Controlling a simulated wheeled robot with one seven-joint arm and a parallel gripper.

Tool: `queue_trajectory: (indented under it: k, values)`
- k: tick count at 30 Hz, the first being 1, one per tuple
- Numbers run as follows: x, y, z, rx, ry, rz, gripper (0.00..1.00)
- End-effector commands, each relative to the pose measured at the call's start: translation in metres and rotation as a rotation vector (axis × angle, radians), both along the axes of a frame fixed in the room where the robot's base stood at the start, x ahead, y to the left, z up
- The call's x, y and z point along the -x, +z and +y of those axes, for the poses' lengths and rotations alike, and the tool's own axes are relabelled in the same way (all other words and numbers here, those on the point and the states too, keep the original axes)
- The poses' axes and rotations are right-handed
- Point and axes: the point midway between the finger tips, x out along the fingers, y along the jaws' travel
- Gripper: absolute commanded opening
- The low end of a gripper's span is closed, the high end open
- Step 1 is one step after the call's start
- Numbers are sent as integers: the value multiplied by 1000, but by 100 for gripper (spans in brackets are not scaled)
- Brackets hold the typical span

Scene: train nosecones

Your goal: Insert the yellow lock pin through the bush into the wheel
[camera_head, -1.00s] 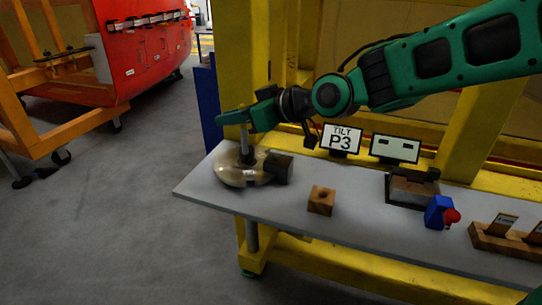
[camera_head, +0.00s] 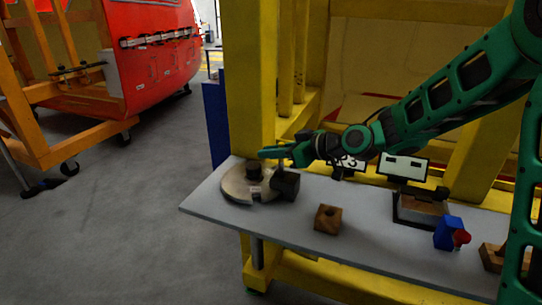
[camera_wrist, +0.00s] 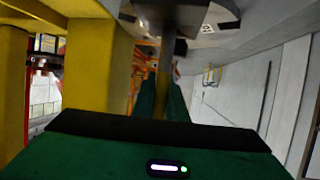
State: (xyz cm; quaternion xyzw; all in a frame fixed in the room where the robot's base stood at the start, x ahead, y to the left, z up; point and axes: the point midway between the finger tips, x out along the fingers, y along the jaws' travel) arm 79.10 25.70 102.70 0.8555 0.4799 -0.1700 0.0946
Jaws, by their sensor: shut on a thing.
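My gripper (camera_head: 266,153) is low over the wheel (camera_head: 236,184), a pale disc lying flat at the left end of the table. The dark bush (camera_head: 254,171) stands at the wheel's middle, just below the fingertips. In the wrist view my green fingers (camera_wrist: 163,100) are shut on a shaded olive-yellow shaft, which I take for the lock pin (camera_wrist: 164,72). The pin runs from the fingers toward the wheel (camera_wrist: 215,38) and its dark centre. Its far end is not clear, so I cannot tell how deep it sits. The pin is hidden in the head view.
A dark block (camera_head: 285,186) stands against the wheel's right side. A wooden block with a hole (camera_head: 328,219), a blue-and-red object (camera_head: 448,233) and a dark box (camera_head: 420,210) lie farther right. A yellow post (camera_head: 250,80) rises behind the wheel.

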Motion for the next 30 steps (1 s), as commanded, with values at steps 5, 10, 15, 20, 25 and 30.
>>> queue_trajectory:
  k: [5, 10, 15, 20, 25, 30]
  values:
    - [0, -9, 0, 0, 1, -2, 0]
    - [0, -9, 0, 0, 0, -1, 0]
    - [0, -13, 0, 0, 0, 0, 0]
    - [0, -17, 1, -1, 0, -1, 0]
    - [1, -20, 1, -1, 1, -1, 0]
    - [1, -20, 1, 0, 1, 0, 31]
